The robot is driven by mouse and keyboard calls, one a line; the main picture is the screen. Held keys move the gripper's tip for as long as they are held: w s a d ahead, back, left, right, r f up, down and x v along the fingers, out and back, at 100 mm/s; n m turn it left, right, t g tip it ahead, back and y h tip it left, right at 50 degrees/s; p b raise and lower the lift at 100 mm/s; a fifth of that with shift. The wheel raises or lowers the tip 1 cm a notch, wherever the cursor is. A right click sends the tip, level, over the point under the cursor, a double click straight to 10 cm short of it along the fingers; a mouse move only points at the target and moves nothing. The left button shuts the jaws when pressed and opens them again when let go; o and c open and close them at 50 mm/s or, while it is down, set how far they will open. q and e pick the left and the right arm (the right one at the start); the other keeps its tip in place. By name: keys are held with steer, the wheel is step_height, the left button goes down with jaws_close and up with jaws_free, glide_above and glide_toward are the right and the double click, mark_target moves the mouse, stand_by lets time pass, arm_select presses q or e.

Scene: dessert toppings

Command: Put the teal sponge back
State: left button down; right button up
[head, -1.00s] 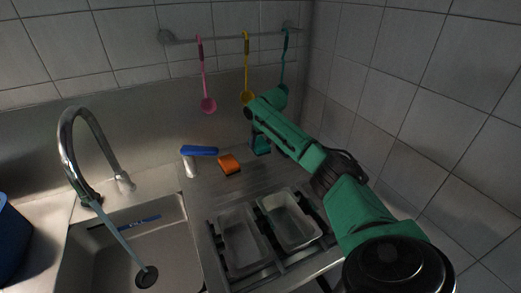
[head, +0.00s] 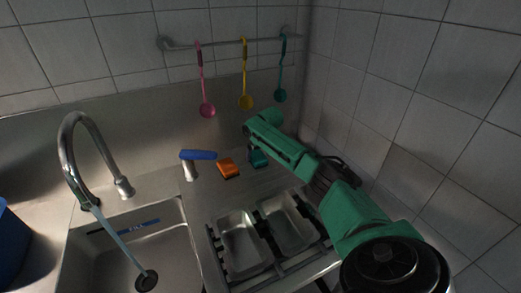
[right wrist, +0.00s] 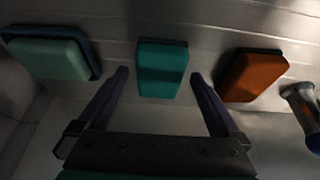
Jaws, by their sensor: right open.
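The teal sponge (head: 258,158) lies on the metal counter beside the sink, just right of the orange sponge (head: 228,168). In the right wrist view the teal sponge (right wrist: 162,68) sits between the fingertips, with a gap on each side. My right gripper (right wrist: 159,74) is open and holds nothing. In the head view its fingers are mostly hidden by my green arm. In the right wrist view, a pale green block with a dark edge (right wrist: 50,60) lies left of the teal sponge. The orange sponge (right wrist: 252,75) lies right of it. My left gripper is not in view.
A blue-handled tool (head: 198,155) stands left of the orange sponge. Two metal trays (head: 245,243) sit in a dark rack in front. The sink with tap (head: 75,150) is at left. Several ladles (head: 245,102) hang from a rail on the back wall.

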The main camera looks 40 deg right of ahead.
steer(key=b+v, duration=0.1)
steer(key=v, duration=1)
steer(key=shift+r, duration=0.35)
steer(key=shift+s, duration=0.1)
